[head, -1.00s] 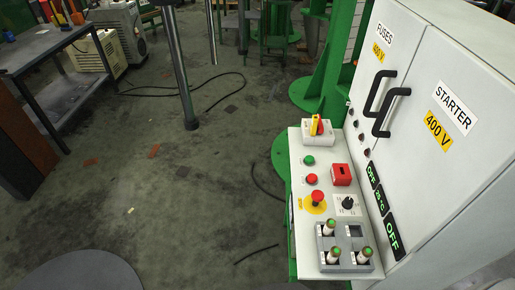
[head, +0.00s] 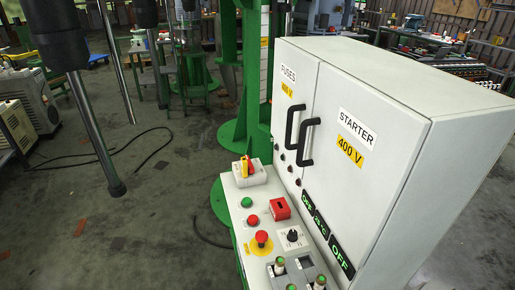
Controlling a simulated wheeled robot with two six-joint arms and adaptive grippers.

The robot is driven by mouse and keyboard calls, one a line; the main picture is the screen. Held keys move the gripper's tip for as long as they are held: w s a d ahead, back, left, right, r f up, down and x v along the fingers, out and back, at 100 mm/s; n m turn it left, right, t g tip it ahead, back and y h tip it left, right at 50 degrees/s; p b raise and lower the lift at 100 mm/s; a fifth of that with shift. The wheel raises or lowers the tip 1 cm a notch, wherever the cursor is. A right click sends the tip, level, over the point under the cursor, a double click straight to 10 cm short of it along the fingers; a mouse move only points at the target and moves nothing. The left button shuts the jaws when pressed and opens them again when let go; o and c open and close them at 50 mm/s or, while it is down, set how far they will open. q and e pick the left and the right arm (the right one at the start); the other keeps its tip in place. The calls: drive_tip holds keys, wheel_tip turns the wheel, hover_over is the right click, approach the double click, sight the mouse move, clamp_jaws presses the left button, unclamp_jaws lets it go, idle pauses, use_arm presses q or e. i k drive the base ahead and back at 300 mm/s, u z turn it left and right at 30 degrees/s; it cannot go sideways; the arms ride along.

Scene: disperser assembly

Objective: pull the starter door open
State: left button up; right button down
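The starter door (head: 365,110) is the right-hand light grey door of a cabinet, labelled STARTER 400 V. It looks shut, flush with the fuses door (head: 287,68) on its left. The starter door's black bar handle (head: 305,143) is near the door's left edge. The fuses door has a similar black handle (head: 290,127) beside it. Both handles are free, with nothing touching them. Neither of my grippers shows in the head view.
A control panel (head: 238,206) with buttons, a red-yellow switch (head: 243,170) and a red emergency stop (head: 262,238) juts out below the doors. A green column (head: 229,70) stands behind it. A dark shaft (head: 105,150) hangs at left. The floor (head: 150,235) at lower left is mostly clear.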

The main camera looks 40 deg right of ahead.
sight(365, 144)
drive_tip(key=z, duration=0.7)
